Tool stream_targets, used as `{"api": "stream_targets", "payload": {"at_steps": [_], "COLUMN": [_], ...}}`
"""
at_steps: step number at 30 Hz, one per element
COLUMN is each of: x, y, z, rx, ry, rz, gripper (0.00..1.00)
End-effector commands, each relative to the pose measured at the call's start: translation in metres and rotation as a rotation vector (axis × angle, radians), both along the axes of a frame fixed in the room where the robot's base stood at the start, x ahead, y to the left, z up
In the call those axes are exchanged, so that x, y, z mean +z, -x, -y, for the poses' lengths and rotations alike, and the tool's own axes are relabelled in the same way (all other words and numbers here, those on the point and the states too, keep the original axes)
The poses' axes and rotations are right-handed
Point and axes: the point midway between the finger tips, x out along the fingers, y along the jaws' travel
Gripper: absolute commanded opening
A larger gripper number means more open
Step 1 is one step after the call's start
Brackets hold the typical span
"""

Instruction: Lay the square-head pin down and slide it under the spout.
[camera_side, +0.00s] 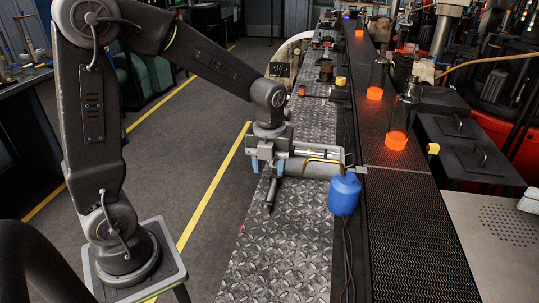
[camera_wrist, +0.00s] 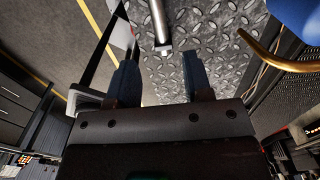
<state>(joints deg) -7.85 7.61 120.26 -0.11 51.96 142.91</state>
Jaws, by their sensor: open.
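My gripper (camera_side: 267,169) is open, with its fingers pointing down over the checker-plate bench; its fingers also show in the wrist view (camera_wrist: 158,66). A slim dark pin (camera_side: 271,194) is just below and between the fingers in the side view, slightly slanted. I cannot tell if it stands or lies. In the wrist view a grey metal rod (camera_wrist: 159,22), which looks like the pin, is ahead of the gap between the fingers. A blue can (camera_side: 344,194) stands to the right, with a brass spout (camera_side: 322,162) reaching left towards my gripper.
A grey metal housing (camera_side: 318,167) lies behind the spout. The bench's plate (camera_side: 285,255) is clear in front. A dark mesh conveyor (camera_side: 405,230) runs along the right, with glowing orange glass pieces (camera_side: 396,140) on it. A cable runs down beside the can.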

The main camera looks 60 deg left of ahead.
Motion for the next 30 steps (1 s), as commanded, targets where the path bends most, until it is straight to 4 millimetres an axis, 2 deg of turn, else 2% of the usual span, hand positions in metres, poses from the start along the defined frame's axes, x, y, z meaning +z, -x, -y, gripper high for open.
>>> {"api": "stream_targets", "payload": {"at_steps": [3, 8, 11, 13, 17, 21, 30], "x": [0.018, 0.031, 0.038, 0.046, 0.064, 0.081, 0.102], "y": [-0.001, 0.001, 0.005, 0.011, 0.030, 0.054, 0.106], "z": [0.000, 0.000, 0.003, 0.006, 0.014, 0.023, 0.039], "rx": [0.000, 0.008, 0.078, 0.187, 0.500, 0.886, 1.694], "ry": [0.000, 0.000, -0.001, -0.001, 0.018, 0.073, 0.309], "rz": [0.003, 0.003, 0.018, 0.044, 0.112, 0.187, 0.281], "gripper": [0.46, 0.46, 0.46, 0.46, 0.46, 0.46, 0.46]}}
